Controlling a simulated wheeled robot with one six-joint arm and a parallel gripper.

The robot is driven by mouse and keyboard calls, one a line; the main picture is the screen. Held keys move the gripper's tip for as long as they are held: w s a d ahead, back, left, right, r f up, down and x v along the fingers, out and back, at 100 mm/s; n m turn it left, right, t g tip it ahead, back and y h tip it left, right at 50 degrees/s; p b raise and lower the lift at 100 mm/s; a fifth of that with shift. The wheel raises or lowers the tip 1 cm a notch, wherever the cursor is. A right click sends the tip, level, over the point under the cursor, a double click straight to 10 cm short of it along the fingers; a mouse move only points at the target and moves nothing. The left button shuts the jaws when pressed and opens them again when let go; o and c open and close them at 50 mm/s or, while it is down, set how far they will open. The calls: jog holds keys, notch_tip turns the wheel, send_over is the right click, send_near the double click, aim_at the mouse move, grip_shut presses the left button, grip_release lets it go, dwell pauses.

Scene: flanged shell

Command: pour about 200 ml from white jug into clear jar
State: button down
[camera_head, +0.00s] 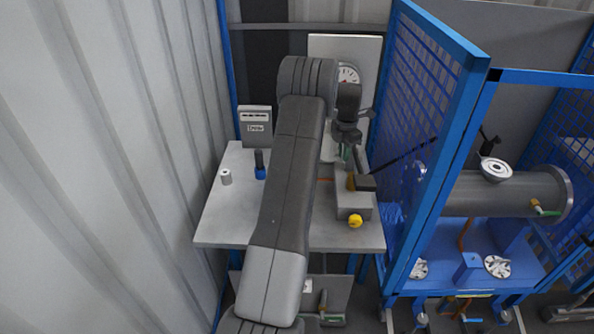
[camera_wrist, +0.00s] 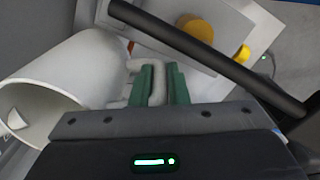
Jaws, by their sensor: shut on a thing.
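The white jug (camera_wrist: 85,75) fills the left of the wrist view, its open mouth facing the lower left of the picture. My gripper (camera_wrist: 159,78) has its green fingers shut on the jug's handle. Something pale shows inside the mouth; I cannot tell whether it is liquid. In the head view my gripper (camera_head: 349,152) is above the right back part of the table, and my arm hides most of the jug. I cannot tell how far the jug is tilted. I cannot make out the clear jar in either view.
The grey table (camera_head: 225,230) has a small whitish cylinder (camera_head: 225,177) and a blue-based dark bottle (camera_head: 260,166) at left. A grey box (camera_head: 354,201) with a yellow knob (camera_head: 355,221) stands at right. A blue mesh guard (camera_head: 425,130) closes the right side.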

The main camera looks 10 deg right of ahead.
jog(key=f+h, duration=0.1)
jog(key=a+f, duration=0.1)
jog(key=f, duration=0.1)
jog(key=shift+s+f+h, duration=0.15)
jog(key=shift+h, duration=0.25)
jog(key=a+t+h+b, duration=0.1)
jog(key=h, duration=0.1)
jog(key=a+f+h+b, duration=0.1)
jog(key=h, duration=0.2)
jog(key=a+f+t+h+b, duration=0.1)
jog(key=h, duration=0.2)
jog(key=shift+s+a+t, duration=0.3)
jog(key=shift+s+a, duration=0.05)
jog(key=shift+s, duration=0.05)
jog(key=shift+r+h+b, duration=0.35)
jog(key=shift+h+b, duration=0.25)
jog(key=shift+b, duration=0.4)
jog(key=shift+s+a+r+h+b, duration=0.1)
jog(key=shift+s+a+h+b, duration=0.1)
jog(key=shift+a+h+b, duration=0.25)
jog(key=shift+w+t+h+b, duration=0.1)
jog(key=shift+t+h+b, duration=0.25)
jog(key=shift+b, duration=0.35)
